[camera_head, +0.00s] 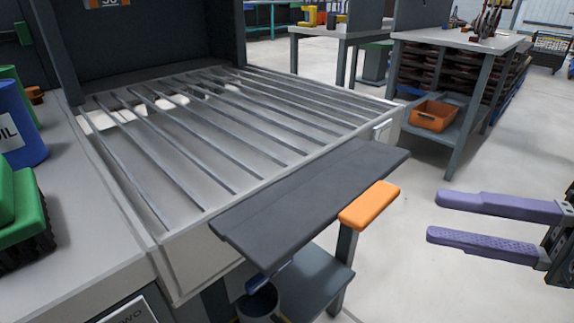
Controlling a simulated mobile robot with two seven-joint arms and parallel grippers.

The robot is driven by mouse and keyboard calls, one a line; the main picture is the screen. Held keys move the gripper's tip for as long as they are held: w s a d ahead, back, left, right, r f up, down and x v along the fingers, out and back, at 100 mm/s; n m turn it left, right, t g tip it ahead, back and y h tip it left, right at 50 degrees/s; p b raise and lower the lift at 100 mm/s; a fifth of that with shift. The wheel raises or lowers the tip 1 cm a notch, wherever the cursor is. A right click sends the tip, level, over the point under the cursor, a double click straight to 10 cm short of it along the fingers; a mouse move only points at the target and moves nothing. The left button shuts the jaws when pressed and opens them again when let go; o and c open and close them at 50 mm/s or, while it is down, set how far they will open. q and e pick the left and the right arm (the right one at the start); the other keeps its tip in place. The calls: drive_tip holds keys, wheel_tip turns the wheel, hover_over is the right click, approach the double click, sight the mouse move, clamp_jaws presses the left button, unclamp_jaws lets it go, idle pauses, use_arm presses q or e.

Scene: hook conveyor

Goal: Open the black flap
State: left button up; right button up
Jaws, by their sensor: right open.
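The black flap (310,200) is a long dark grey panel along the front edge of the rail conveyor (230,120). An orange handle piece (369,205) sits at the flap's front right edge, above a dark post. My right gripper (436,217) has two purple fingers pointing left, spread apart with nothing between them. It is to the right of the orange piece, apart from it and from the flap. My left gripper is not in view.
A blue oil container (20,125) and a green-topped brush (24,215) stand on the left counter (80,235). Below the flap are a dark shelf (310,280) and a cup-like container (258,303). An orange bin (433,116) sits behind right. The floor at right is clear.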

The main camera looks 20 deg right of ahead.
sight(386, 206)
drive_tip(key=b+x, duration=0.1)
drive_tip(key=x, duration=0.7)
drive_tip(key=shift+w+a, duration=0.25)
drive_tip(key=shift+a, duration=0.05)
clamp_jaws()
drive_tip(key=shift+r, duration=0.1)
idle(0.9)
